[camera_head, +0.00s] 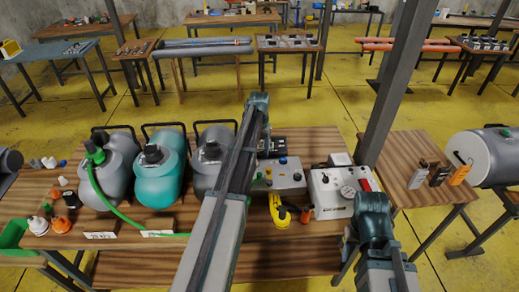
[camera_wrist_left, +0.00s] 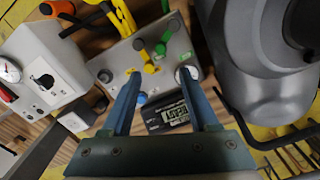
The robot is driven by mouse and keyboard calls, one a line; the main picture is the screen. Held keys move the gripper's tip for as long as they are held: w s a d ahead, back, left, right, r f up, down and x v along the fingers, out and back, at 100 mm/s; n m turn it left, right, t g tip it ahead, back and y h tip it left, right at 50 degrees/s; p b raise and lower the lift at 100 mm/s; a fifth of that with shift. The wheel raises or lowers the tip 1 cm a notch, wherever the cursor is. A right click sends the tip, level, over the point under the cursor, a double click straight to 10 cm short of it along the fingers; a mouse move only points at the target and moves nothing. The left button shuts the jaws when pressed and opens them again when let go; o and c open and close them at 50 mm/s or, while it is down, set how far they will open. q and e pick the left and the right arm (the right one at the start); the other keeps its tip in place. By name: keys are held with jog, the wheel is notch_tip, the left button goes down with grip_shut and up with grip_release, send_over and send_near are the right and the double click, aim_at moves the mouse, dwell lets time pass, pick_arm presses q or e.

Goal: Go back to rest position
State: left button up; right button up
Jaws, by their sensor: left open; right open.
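My left gripper (camera_wrist_left: 159,75) is open in the left wrist view, with two blue-grey fingers apart and nothing between them. It is above the grey control box (camera_wrist_left: 150,60) with coloured knobs and beside a small digital display (camera_wrist_left: 167,116). In the head view my left arm (camera_head: 225,195) reaches up across the table's middle; its fingers cannot be made out there. The control box (camera_head: 289,178) shows just right of that arm. My right arm (camera_head: 374,218) is at the lower right in the head view, bent; its gripper does not show.
A grey tank (camera_head: 120,180), a teal tank (camera_head: 157,180) and another grey tank (camera_head: 207,170) stand left of my left arm. A green hose (camera_head: 110,205) hangs from the first. A white gauge box (camera_head: 330,205) and yellow item (camera_head: 279,215) stand right. A post (camera_head: 388,95) rises behind.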

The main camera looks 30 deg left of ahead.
pick_arm(q)
jog(key=s+d+f+m+b, duration=0.1)
jog(key=s+d+f+b, duration=0.1)
jog(key=s+d, duration=0.6)
jog(key=s+d+f+m+b, duration=0.1)
jog(key=s+d+m, duration=0.15)
jog(key=d, duration=0.85)
jog(key=s+d+f+m+y+b, duration=0.1)
jog(key=s+d+f+m+b, duration=0.1)
jog(key=s+d, duration=1)
jog(key=s, duration=0.5)
jog(key=shift+d+f+b, duration=0.35)
jog(key=shift+d+b, duration=0.05)
